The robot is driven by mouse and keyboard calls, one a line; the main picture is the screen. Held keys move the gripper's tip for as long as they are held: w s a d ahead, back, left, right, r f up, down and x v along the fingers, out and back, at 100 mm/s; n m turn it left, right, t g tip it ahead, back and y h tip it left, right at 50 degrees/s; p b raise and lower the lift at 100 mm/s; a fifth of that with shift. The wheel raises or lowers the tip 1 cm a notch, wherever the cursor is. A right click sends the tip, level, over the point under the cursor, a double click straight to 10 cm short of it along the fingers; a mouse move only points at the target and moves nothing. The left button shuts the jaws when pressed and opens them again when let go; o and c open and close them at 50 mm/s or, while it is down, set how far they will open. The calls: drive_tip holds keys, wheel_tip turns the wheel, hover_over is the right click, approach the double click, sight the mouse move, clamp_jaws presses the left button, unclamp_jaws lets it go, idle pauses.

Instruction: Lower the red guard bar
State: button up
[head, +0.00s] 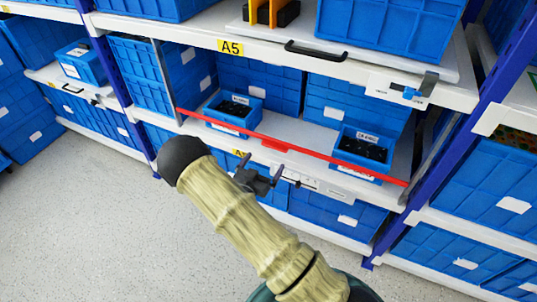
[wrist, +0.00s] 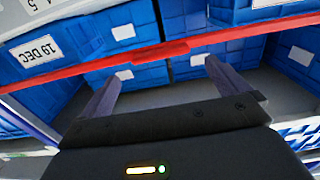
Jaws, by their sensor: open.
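The red guard bar (head: 325,158) runs across the front of the middle shelf bay in the head view, its left end higher in the picture than its right. A wider red grip piece (head: 278,145) sits near its middle. In the wrist view the bar (wrist: 85,66) crosses the upper picture, with the grip piece (wrist: 160,52) beyond and between my fingers. My gripper (head: 262,172) is open and empty in front of the shelf. Its two fingers also show in the wrist view (wrist: 158,82), apart from each other. I cannot tell whether a fingertip touches the bar.
Small blue bins with dark parts, one left (head: 232,112) and one right (head: 362,152), stand on the shelf behind the bar. Large blue crates (head: 265,85) fill the back. A white shelf beam (head: 270,55) lies above, and blue uprights (head: 440,155) flank the bay. The grey floor (head: 100,220) is clear.

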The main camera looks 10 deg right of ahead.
drive_tip(key=v, duration=1)
drive_tip(key=shift+p, duration=0.3)
drive_tip(key=shift+w, duration=0.1)
